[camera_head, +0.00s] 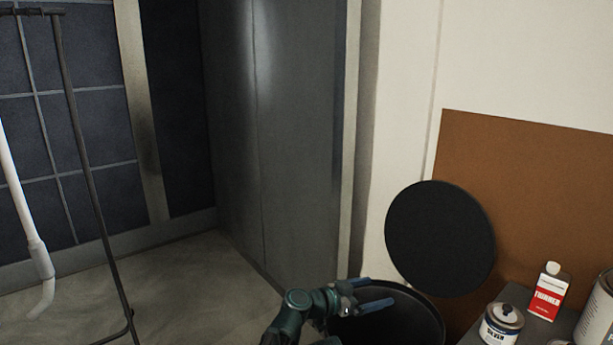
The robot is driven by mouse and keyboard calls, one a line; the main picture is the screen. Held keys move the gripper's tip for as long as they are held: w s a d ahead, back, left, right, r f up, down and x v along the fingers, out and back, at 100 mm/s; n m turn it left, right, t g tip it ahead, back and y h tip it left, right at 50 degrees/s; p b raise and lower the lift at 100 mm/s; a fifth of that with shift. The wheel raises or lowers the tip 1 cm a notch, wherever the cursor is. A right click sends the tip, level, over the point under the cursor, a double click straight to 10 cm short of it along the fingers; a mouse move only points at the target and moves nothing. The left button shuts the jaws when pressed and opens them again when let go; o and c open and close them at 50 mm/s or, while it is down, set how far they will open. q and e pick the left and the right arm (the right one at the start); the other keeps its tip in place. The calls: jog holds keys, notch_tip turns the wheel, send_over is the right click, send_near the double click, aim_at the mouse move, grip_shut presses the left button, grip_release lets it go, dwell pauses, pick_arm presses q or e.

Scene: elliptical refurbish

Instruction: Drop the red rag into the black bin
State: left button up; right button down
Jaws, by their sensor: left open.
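The black bin (432,312) stands at the bottom centre-right, and its round opening faces up. A round black lid (440,238) stands raised behind the opening. My left gripper (385,294) is over the bin's opening, its two blue-grey fingers apart with nothing seen between them. The red rag is not seen in this view. The bin's inside is dark, and my gripper hides part of it. My right gripper is not in view.
A grey surface (518,325) right of the bin holds a thinner bottle (548,291), a paint can (501,325) and a larger can (599,312). A brown board (530,190) leans behind. A dark metal stand (88,175) is at left. Floor is clear in between.

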pick_arm(q)
jog(key=p+v, duration=0.1)
jog(key=v, duration=1)
jog(key=shift+p, duration=0.4)
